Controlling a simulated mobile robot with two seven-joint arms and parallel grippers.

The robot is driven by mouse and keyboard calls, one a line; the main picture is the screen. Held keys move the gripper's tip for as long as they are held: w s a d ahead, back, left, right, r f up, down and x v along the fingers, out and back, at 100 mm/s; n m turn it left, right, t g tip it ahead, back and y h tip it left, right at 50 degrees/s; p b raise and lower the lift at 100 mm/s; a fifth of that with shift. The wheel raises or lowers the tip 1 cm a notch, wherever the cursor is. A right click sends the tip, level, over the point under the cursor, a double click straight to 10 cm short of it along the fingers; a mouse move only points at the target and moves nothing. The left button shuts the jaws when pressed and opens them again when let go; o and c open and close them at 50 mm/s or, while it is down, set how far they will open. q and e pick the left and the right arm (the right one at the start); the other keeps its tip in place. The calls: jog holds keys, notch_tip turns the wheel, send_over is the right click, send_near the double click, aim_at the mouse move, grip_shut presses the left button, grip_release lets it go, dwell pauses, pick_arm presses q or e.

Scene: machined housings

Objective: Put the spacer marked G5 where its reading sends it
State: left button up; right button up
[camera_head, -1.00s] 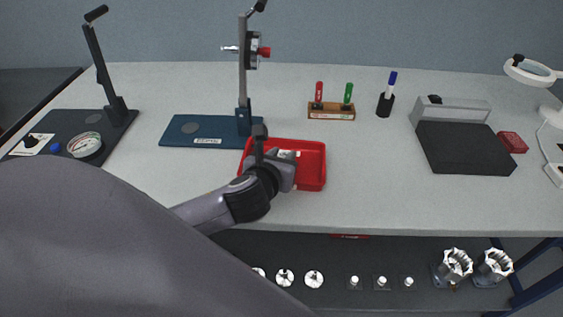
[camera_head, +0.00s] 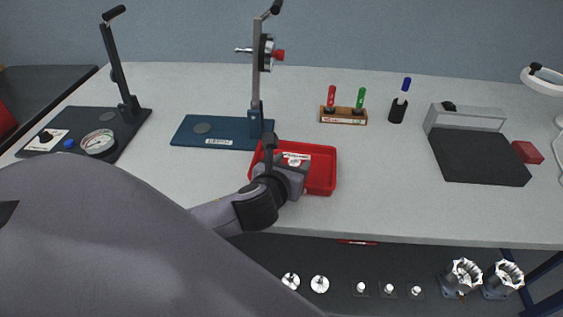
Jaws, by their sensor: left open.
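My left gripper (camera_head: 279,157) is over the left part of the red tray (camera_head: 322,179) and points away from me. It is open. The gripper and wrist cover part of the tray. A pale label or part (camera_head: 296,158) shows in the tray beside the fingers; its marking is too small to read. I cannot make out a spacer marked G5. A blue gauge stand (camera_head: 230,141) with a dial on its post is behind the tray. A dark stand with a round white-faced gauge (camera_head: 99,142) is at the left. My right gripper is out of view.
A wooden rack (camera_head: 344,120) holds a red and a green marker. A black cup (camera_head: 397,113) holds a blue pen. A dark plate (camera_head: 479,157), a red box (camera_head: 527,152) and a magnifier lamp (camera_head: 543,80) are at the right. Bench right of the tray is clear.

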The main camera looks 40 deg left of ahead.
pick_arm(q)
jog(key=v, duration=1.1)
jog(key=shift+s+p, duration=0.1)
jog(key=shift+p, duration=0.25)
